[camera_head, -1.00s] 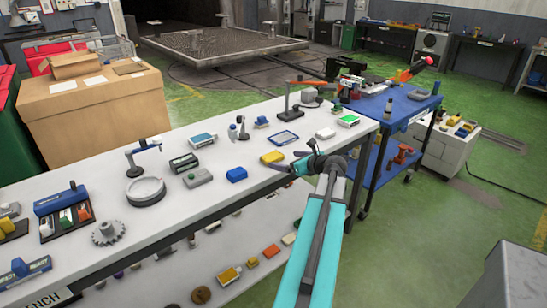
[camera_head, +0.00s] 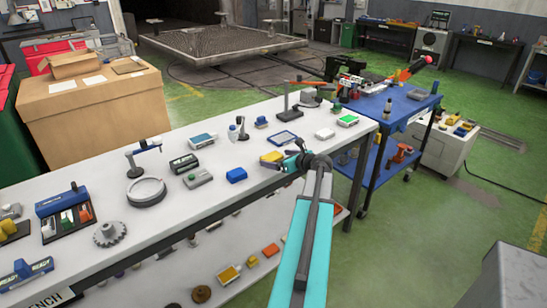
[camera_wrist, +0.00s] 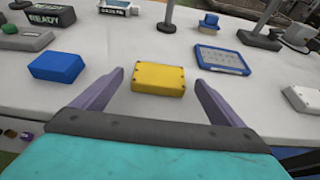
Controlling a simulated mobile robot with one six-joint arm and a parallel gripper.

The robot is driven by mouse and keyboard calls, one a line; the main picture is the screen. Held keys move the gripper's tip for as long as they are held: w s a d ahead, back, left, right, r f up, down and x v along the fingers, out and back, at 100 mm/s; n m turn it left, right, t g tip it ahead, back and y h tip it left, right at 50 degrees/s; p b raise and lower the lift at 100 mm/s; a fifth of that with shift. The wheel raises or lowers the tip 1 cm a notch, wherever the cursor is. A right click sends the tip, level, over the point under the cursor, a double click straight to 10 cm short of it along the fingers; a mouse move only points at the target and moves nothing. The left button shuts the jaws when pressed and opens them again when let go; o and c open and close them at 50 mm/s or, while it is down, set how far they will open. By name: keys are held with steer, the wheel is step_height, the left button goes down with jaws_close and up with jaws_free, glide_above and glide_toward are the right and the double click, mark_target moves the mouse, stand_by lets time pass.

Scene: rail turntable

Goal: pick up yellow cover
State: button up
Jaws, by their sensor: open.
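The yellow cover (camera_wrist: 158,78) is a flat yellow box with small dark dots near its corners. It lies on the white bench top near the front edge. In the head view the yellow cover (camera_head: 271,157) shows just left of my gripper (camera_head: 287,161), partly hidden by it. In the wrist view my gripper (camera_wrist: 160,92) is open, with one purple finger on each side of the cover. The cover sits between and slightly beyond the fingertips, with a gap on both sides. I cannot tell whether the fingers are down at its height.
A blue box (camera_wrist: 56,67) lies left of the left finger. A blue-framed panel (camera_wrist: 222,60) lies behind the right finger, and a white box (camera_wrist: 303,98) lies to the right. The white bench (camera_head: 210,190) has several other parts farther left. A blue cart (camera_head: 400,115) stands to the right.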

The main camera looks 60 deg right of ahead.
mark_target(276, 158)
steer(key=shift+x, duration=1.25)
steer(key=c, duration=1.4)
steer(key=shift+o, duration=0.2)
steer(key=shift+r, duration=0.1)
steer(key=shift+r, duration=0.95)
steer(key=shift+s+r+b, duration=0.3)
steer(key=shift+r+b, duration=0.1)
steer(key=shift+r, duration=0.35)
steer(key=s+r+b, duration=0.1)
steer(key=s+b, duration=0.1)
steer(key=s, duration=1.3)
steer(key=shift+s+a+r+b, duration=0.25)
steer(key=shift+b, duration=0.1)
